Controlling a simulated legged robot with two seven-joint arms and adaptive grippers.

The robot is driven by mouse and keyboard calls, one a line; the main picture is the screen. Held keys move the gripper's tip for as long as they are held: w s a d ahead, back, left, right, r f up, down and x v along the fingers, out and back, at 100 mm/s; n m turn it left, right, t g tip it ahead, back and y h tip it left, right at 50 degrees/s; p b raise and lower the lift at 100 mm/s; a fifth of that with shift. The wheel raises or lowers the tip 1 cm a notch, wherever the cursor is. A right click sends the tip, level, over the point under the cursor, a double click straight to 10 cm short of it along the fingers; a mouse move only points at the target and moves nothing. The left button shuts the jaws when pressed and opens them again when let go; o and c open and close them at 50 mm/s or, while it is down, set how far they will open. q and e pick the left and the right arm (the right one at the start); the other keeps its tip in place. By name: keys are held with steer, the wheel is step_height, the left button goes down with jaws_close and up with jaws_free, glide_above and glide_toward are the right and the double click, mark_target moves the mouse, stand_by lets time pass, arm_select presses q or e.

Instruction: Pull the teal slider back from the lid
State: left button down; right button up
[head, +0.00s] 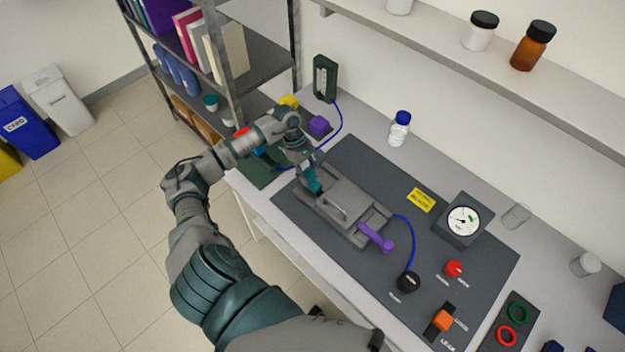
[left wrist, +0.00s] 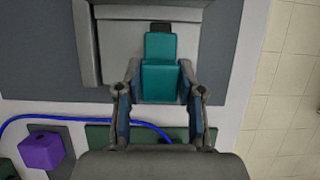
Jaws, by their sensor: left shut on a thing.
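The teal slider (head: 311,180) sits at the far left end of the grey rig with its lid (head: 345,200) on the dark mat. In the left wrist view the teal slider (left wrist: 161,80) lies between the fingers, in line with the lid plate (left wrist: 130,40). A small black piece shows at its far end. My left gripper (head: 303,168) is shut on the slider; its fingers also show in the left wrist view (left wrist: 160,92). The slider's underside is hidden. My right gripper is not in view.
A purple lever (head: 375,237) sticks out at the rig's near right end. A blue tube (head: 412,240) runs to a black knob (head: 408,282). A purple block (head: 320,126) stands behind the gripper, and a gauge (head: 463,220) stands to the right. The mat between rig and gauge is mostly clear.

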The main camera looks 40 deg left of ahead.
arm_select(q)
steer(key=shift+w+r, duration=0.1)
steer(key=c, duration=0.8)
jaws_free()
steer(key=shift+a, duration=0.2)
steer(key=shift+o, duration=0.4)
steer(key=shift+a, duration=0.4)
steer(key=shift+a+f, duration=0.2)
steer(key=shift+r, duration=0.25)
steer(key=v, duration=1.1)
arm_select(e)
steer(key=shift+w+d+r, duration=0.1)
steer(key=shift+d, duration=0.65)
